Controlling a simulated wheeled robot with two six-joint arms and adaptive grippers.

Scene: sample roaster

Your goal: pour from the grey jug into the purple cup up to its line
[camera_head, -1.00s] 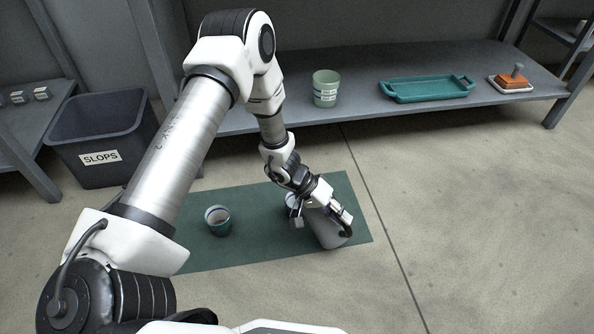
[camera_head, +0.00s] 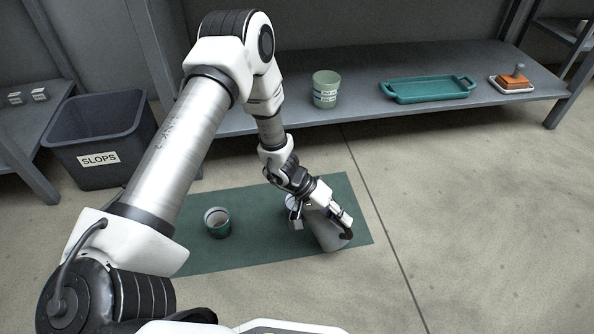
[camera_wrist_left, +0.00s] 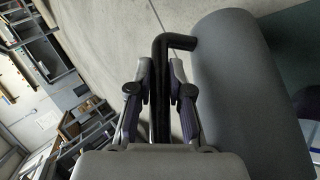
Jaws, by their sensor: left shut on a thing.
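The grey jug (camera_head: 328,233) is at the right part of the dark green mat (camera_head: 262,240). My left gripper (camera_head: 336,212) is shut on its black handle. In the left wrist view the black handle (camera_wrist_left: 161,80) lies between the fingers, and the jug's grey side (camera_wrist_left: 245,95) fills the right. I cannot tell whether the jug touches the mat or how far it tilts. A bluish-white rim (camera_head: 291,202) shows behind the gripper, mostly hidden; it may be the purple cup. My right gripper is out of view.
A dark bin (camera_head: 98,130) labelled SLOPS stands at left. The floor at right is clear.

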